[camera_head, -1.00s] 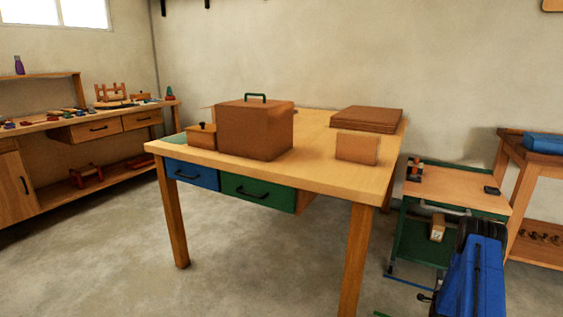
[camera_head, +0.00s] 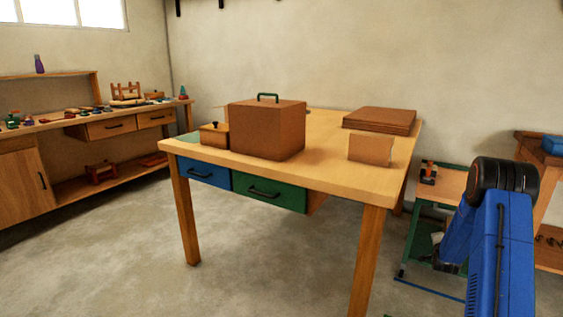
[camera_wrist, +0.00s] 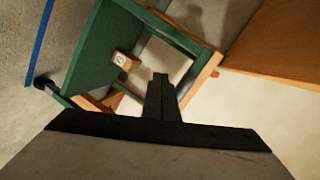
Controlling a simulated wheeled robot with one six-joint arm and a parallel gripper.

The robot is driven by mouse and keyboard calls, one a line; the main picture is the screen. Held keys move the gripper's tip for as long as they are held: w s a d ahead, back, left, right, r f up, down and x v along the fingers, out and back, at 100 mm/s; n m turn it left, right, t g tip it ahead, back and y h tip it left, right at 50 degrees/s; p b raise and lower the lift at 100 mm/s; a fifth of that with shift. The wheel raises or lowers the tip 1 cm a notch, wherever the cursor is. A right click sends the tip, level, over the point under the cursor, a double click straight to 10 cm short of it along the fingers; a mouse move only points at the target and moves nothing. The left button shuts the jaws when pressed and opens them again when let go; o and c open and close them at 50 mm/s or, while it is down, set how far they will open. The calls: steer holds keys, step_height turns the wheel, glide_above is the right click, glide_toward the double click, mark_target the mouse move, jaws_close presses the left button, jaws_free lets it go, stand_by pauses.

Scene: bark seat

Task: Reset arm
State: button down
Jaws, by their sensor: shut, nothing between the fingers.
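My gripper (camera_wrist: 160,82) shows in the wrist view as dark fingers pressed together, with nothing between them. My gripper is apart from both as far as I can tell. In the head view my blue arm rises at the right side, in front of the green cart (camera_head: 418,232).
A wooden table (camera_head: 340,173) with a blue drawer (camera_head: 204,172) and a green drawer (camera_head: 268,190) stands in the middle. On it are a brown box with a green handle (camera_head: 266,130), a small wooden box (camera_head: 214,136), a stack of brown sheets (camera_head: 378,121) and an upright panel (camera_head: 370,149). Floor at left is clear.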

steer(key=s+a+r+n+g+y, duration=0.1)
steer(key=s+a+r+n, duration=0.1)
steer(key=s+a+r, duration=0.35)
steer(key=s+a+r+n+g+y, duration=0.1)
steer(key=s+a+r+n, duration=0.2)
steer(key=a+r, duration=0.55)
steer(key=s+a+r+n+g+y, duration=0.1)
steer(key=s+a+r+n, duration=0.1)
steer(key=s+a+r, duration=0.35)
steer(key=s+a+r+n+g+y, duration=0.1)
steer(key=s+a+r+n, duration=0.1)
steer(key=s+a+r, duration=0.35)
steer(key=s+a+r+n+g+y, duration=0.1)
steer(key=s+a+r+n, duration=0.15)
steer(key=s+a, duration=0.6)
steer(key=s+a+n+g, duration=0.1)
steer(key=s+a+n, duration=0.2)
steer(key=s, duration=1.3)
steer(key=s+a+f+n+g+y, duration=0.1)
steer(key=s+a+n, duration=0.3)
steer(key=s, duration=1.2)
steer(key=shift+s+a+g, duration=0.3)
steer(key=shift+a+g, duration=0.2)
steer(key=shift+g, duration=0.3)
steer(key=shift+f, duration=0.1)
